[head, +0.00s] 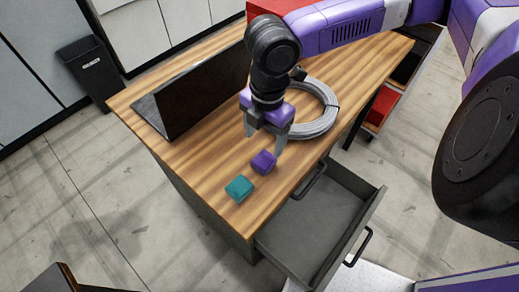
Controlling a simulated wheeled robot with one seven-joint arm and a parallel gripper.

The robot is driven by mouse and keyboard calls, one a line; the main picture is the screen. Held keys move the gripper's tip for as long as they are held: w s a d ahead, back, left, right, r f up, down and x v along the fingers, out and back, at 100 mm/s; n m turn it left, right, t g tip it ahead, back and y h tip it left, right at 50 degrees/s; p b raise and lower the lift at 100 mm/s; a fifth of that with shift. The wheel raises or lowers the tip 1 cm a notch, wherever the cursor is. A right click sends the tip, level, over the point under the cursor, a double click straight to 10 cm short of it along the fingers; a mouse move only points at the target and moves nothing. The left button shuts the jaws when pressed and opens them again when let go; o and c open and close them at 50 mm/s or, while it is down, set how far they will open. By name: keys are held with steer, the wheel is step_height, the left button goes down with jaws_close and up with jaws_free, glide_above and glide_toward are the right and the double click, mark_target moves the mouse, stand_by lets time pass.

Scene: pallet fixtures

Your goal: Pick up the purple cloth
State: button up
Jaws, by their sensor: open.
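The purple cloth (264,162) is a small folded block lying on the wooden desk (205,165), near its front edge. A teal folded cloth (239,188) lies just to its lower left, with a small gap between them. My gripper (263,148) points down over the desk, just above and behind the purple cloth in the picture. Its two grey fingers are apart, with nothing seen between them. I cannot tell its exact height above the cloth.
A dark monitor-like panel (200,92) stands on the desk to the left. An open, empty drawer (317,222) juts out below the front edge.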

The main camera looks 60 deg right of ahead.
mark_target(264, 159)
steer(key=shift+s+d, duration=0.1)
steer(key=shift+s, duration=0.3)
steer(key=shift+d+f, duration=0.1)
steer(key=shift+f, duration=0.1)
steer(key=shift+w+a+f+p, duration=0.2)
steer(key=shift+f+p, duration=0.15)
steer(key=shift+f, duration=1.5)
steer(key=shift+w+a+f+p, duration=0.15)
steer(key=shift+f+p, duration=0.15)
steer(key=shift+f, duration=1.55)
steer(key=shift+s, duration=0.1)
steer(key=shift+c, duration=0.2)
steer(key=c, duration=1.4)
